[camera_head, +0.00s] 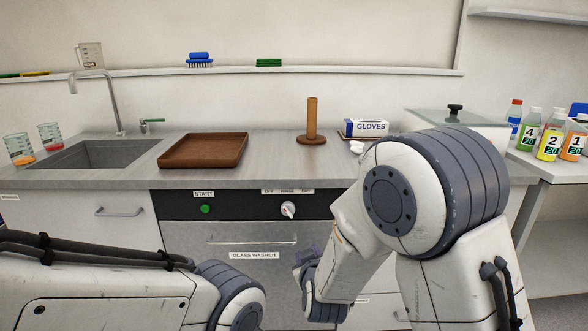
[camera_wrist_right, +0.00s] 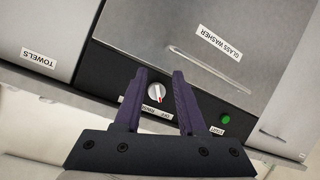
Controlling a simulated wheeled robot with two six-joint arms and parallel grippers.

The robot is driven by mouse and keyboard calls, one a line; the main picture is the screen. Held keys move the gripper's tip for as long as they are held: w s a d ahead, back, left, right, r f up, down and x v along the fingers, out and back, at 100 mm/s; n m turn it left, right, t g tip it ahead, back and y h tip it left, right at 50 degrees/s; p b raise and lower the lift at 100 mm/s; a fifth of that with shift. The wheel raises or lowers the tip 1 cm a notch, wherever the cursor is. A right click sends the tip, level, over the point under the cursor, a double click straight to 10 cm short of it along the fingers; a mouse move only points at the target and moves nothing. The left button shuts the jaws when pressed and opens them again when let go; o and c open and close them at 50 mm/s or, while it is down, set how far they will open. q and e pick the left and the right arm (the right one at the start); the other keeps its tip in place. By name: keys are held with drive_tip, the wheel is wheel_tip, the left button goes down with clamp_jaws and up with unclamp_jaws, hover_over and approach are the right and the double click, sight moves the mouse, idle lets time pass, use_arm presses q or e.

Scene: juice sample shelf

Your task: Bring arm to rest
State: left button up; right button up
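My right arm (camera_head: 432,190) comes in from the right and is bent in front of the counter. My right gripper (camera_head: 308,254) hangs low before the glass washer (camera_head: 240,238), partly hidden behind my arm. In the right wrist view the right gripper (camera_wrist_right: 160,75) has its two purple fingers apart with nothing between them. The glass washer's dial (camera_wrist_right: 155,92) shows behind the gap between the fingers. My left arm (camera_head: 100,290) crosses the bottom left, and its gripper is out of view.
The counter holds a brown tray (camera_head: 165,162), a wooden post (camera_head: 312,120), a glove box (camera_head: 365,128) and a sink (camera_head: 92,155). Two beakers stand left of the sink. Numbered bottles (camera_head: 548,147) stand on the right side table (camera_head: 560,172). The lower cabinets are close to my arms.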

drive_tip(key=s+d+f+m+g+h, duration=0.1)
drive_tip(key=s+d+f+m+g, duration=0.15)
drive_tip(key=s+d+g, duration=0.45)
drive_tip(key=s+d+f+m+g, duration=0.2)
drive_tip(key=s+d+m+g, duration=0.15)
drive_tip(key=s+d, duration=0.7)
drive_tip(key=s+a+r+n+g, duration=0.1)
drive_tip(key=s+a+r+n, duration=0.25)
drive_tip(key=s+a, duration=0.45)
drive_tip(key=s+a+r+n+g, duration=0.2)
drive_tip(key=s+a+n, duration=0.2)
drive_tip(key=s+a, duration=0.4)
wheel_tip(320, 180, up, 24)
drive_tip(key=p, duration=2.4)
drive_tip(key=shift+s+r+y, duration=0.25)
drive_tip(key=shift+s+y, duration=0.05)
drive_tip(key=shift+y, duration=0.1)
drive_tip(key=shift+d+n, duration=0.1)
drive_tip(key=shift+n, duration=0.15)
